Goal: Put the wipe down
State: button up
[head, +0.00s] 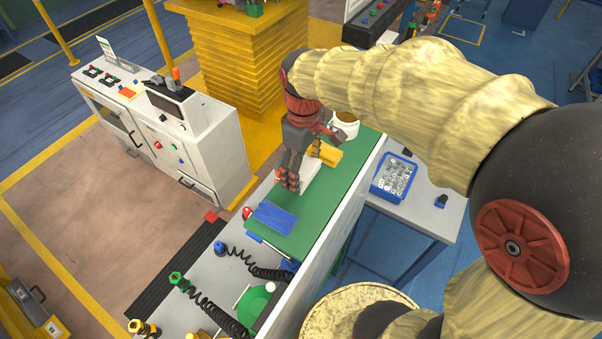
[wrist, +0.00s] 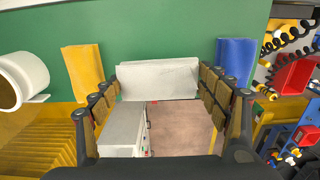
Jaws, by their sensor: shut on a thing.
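A white folded wipe (wrist: 158,80) is between the two fingers of my gripper (wrist: 158,84) in the wrist view, with the fingers closed on its left and right ends. In the head view the white wipe (head: 311,167) is partly hidden by my gripper (head: 303,165), over the green mat (head: 330,194) near its edge. I cannot tell whether the wipe touches the mat. A yellow folded cloth (head: 327,153) lies on one side of it and a blue folded cloth (head: 274,218) on the other, both apart from it in the wrist view.
A white tub (head: 346,125) stands at the mat's far end. A blue bin of small metal parts (head: 395,178) sits on a side table to the right. Coiled hoses (head: 212,305) lie on the bench in front. A white control cabinet (head: 165,130) stands to the left.

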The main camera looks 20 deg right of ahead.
aim_at(301, 175)
jog(key=f, duration=0.2)
jog(key=w+f, duration=0.1)
jog(key=shift+a+f+p, duration=0.15)
jog(key=shift+f+p, duration=0.15)
jog(key=shift+f, duration=0.05)
jog(key=shift+s+f, duration=0.15)
jog(key=shift+f, duration=0.05)
jog(key=shift+f, duration=0.15)
jog(key=o, duration=1)
